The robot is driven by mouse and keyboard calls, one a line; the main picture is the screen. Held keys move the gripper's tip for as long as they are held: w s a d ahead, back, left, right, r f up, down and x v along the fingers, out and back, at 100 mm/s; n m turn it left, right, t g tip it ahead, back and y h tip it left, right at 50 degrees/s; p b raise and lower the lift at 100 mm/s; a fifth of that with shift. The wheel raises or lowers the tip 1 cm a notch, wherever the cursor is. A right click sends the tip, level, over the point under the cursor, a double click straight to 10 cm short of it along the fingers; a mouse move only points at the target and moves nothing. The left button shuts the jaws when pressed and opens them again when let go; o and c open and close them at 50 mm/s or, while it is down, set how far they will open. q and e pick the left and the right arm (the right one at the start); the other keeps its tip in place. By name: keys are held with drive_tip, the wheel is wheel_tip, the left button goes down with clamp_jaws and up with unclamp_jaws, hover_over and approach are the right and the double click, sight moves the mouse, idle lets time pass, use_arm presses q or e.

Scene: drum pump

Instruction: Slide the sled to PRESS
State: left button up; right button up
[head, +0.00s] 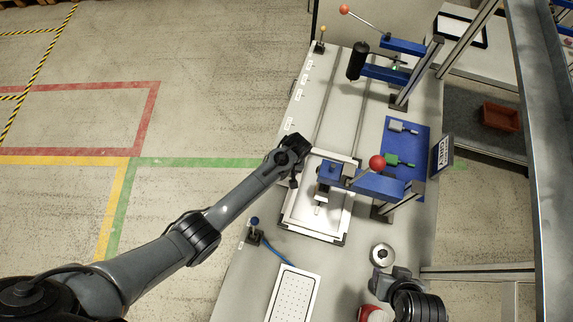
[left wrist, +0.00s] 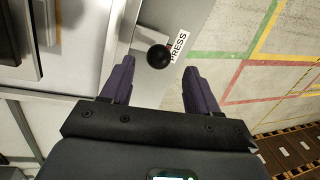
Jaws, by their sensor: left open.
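The sled, a pale plate with dark corners (head: 308,229), sits on two rails on the bench beneath the near blue arm with a red ball. A dark block and small fittings stand on it. My left gripper (head: 293,172) is over the sled's left edge; its fingers are hard to make out there. In the left wrist view my left gripper (left wrist: 160,88) is open and empty. A black ball knob (left wrist: 159,56) lies just beyond its fingertips, beside a PRESS label (left wrist: 180,46). The knob's attachment is unclear. My right gripper (head: 384,283) is at the lower right, its fingers unclear.
Two rails (head: 327,105) run clear toward the far end, where a black cylinder (head: 357,61) hangs from a blue arm. A blue-knobbed lever (head: 255,222) and perforated white tray (head: 292,294) are nearer. A blue mat (head: 414,137) holds parts at the right.

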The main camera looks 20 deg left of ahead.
use_arm(q)
drive_tip(key=shift+w+d+r, duration=0.1)
drive_tip(key=shift+d+r, duration=0.1)
drive_tip(key=shift+r, duration=0.85)
drive_tip(key=shift+d+r, duration=0.2)
drive_tip(key=shift+r, duration=0.8)
drive_tip(key=s+a+r+m+t+h+p, duration=0.1)
drive_tip(key=s+a+r+m+t, duration=0.1)
drive_tip(key=s+r, duration=0.6)
drive_tip(key=s+a+r+m+t+h+p, duration=0.1)
drive_tip(key=s+a+r, duration=0.4)
drive_tip(key=s, duration=1)
wheel_tip(320, 180, up, 4)
drive_tip(key=shift+s+a+f+m+t+p, duration=0.15)
drive_tip(key=shift+s+a+m+t+p, duration=0.15)
drive_tip(key=shift+m+t+p, duration=0.6)
drive_tip(key=shift+g, duration=0.3)
